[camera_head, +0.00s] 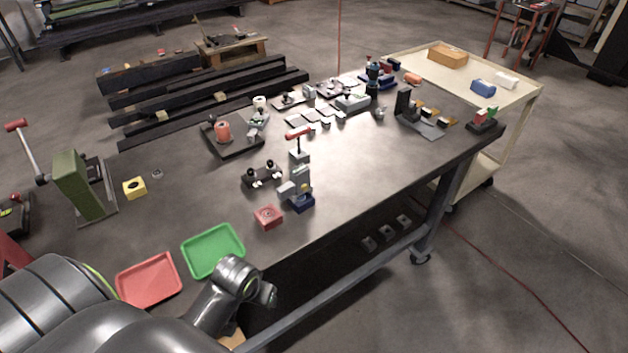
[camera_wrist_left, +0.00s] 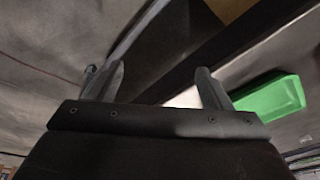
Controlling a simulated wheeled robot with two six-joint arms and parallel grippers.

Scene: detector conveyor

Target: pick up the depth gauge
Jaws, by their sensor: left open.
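I cannot tell for certain which of the small items on the dark workbench (camera_head: 350,190) is the depth gauge. A small grey device on a blue base (camera_head: 300,200) stands near the bench's front edge, beside a red block (camera_head: 267,216). My left arm comes in at the lower left of the head view and ends near the front edge, below the green tray (camera_head: 214,251). In the left wrist view my left gripper (camera_wrist_left: 157,88) is open, with nothing between its fingers. The green tray (camera_wrist_left: 268,97) is to the right of the fingers there. My right gripper is not in view.
A red tray (camera_head: 149,280) lies left of the green one. A green upright fixture (camera_head: 80,186) and a yellow block (camera_head: 134,188) stand at the left. A red-handled clamp (camera_head: 299,145) and several fixtures fill the bench's middle and back. The right front surface is clear.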

